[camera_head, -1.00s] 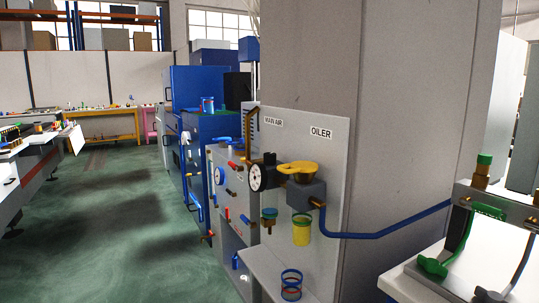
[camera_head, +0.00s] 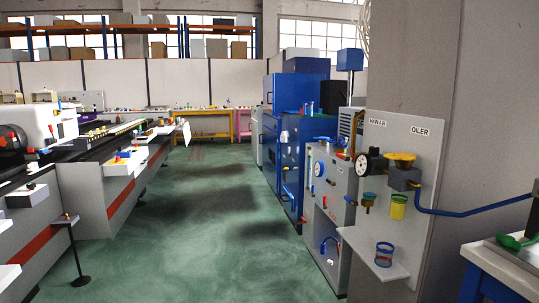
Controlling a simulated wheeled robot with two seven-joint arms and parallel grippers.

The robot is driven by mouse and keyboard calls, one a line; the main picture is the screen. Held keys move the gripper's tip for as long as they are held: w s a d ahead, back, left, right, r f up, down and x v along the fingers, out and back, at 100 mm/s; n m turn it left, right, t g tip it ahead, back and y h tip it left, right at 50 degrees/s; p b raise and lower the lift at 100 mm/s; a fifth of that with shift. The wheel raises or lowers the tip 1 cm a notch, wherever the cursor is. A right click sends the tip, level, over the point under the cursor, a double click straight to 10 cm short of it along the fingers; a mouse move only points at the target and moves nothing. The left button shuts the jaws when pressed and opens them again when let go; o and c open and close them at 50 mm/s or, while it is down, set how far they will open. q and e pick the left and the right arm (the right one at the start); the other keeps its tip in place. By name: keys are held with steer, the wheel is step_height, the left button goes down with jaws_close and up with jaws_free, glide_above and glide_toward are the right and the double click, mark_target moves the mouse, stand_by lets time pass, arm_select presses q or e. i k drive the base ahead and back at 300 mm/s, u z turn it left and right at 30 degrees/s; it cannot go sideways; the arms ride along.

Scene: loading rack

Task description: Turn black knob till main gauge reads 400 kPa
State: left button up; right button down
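A grey panel (camera_head: 423,161) labelled MAIN AIR and OILER stands at the right against a pillar. A round gauge with a dark rim (camera_head: 364,164) is on it, seen at a steep angle; its reading is too small to tell. A black part (camera_head: 374,152), perhaps the black knob, sits beside the gauge under the MAIN AIR label. A yellow cap (camera_head: 400,157) tops the oiler, with a yellow cup (camera_head: 398,206) below. Neither of my grippers is in view.
Open green floor (camera_head: 215,225) runs down the middle. Machine benches (camera_head: 110,185) line the left, with a small black stand (camera_head: 80,255) in front. Blue cabinets (camera_head: 295,90) stand beyond the panel. A white-topped table (camera_head: 490,262) is at the lower right.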

mark_target(373, 150)
steer(key=u, duration=1.1)
steer(key=i, duration=0.3)
steer(key=z, duration=1.1)
steer(key=i, duration=1.2)
steer(key=z, duration=1.2)
